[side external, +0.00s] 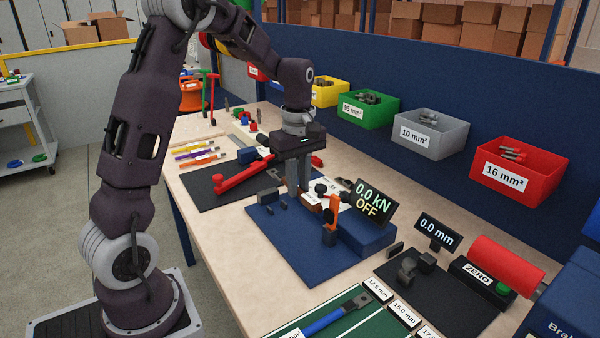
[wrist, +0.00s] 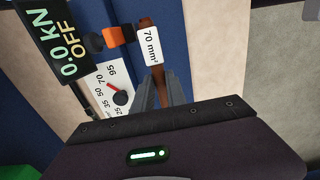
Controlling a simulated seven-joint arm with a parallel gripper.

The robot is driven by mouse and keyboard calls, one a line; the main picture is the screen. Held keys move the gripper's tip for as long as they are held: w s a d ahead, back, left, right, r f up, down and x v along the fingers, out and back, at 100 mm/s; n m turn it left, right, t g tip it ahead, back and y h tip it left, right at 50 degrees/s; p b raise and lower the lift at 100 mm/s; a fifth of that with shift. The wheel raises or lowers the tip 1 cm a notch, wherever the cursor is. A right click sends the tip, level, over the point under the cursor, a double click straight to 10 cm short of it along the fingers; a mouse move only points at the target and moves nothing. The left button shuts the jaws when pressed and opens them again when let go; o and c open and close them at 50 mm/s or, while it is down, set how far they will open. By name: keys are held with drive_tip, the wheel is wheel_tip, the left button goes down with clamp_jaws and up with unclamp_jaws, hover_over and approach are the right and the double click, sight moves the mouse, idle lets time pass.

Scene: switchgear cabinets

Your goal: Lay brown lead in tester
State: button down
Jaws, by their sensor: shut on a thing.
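My gripper (side external: 298,190) points down over the tester's blue base (side external: 275,235), its fingers shut on the brown lead. In the wrist view the brown lead (wrist: 158,76) runs from between the fingers (wrist: 160,92) past a white "70 mm²" tag (wrist: 151,46). The tester's display (side external: 372,203) reads "0.0 kN OFF". Its dial (wrist: 119,97) has a red pointer that appears to be toward 70. An orange part (side external: 332,214) stands upright beside the gripper; it also shows in the wrist view (wrist: 113,36). I cannot tell whether the lead touches the tester; the fingers hide part of it.
A red-handled tool (side external: 243,178) lies on a dark mat left of the tester. Labelled bins (side external: 518,170) line the blue back panel.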

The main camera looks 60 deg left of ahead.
sight(297, 230)
wheel_tip(297, 230, down, 10)
drive_tip(key=shift+f, duration=0.25)
idle(0.5)
drive_tip(key=shift+a, duration=0.4)
idle(0.3)
drive_tip(key=c, duration=1.3)
unclamp_jaws()
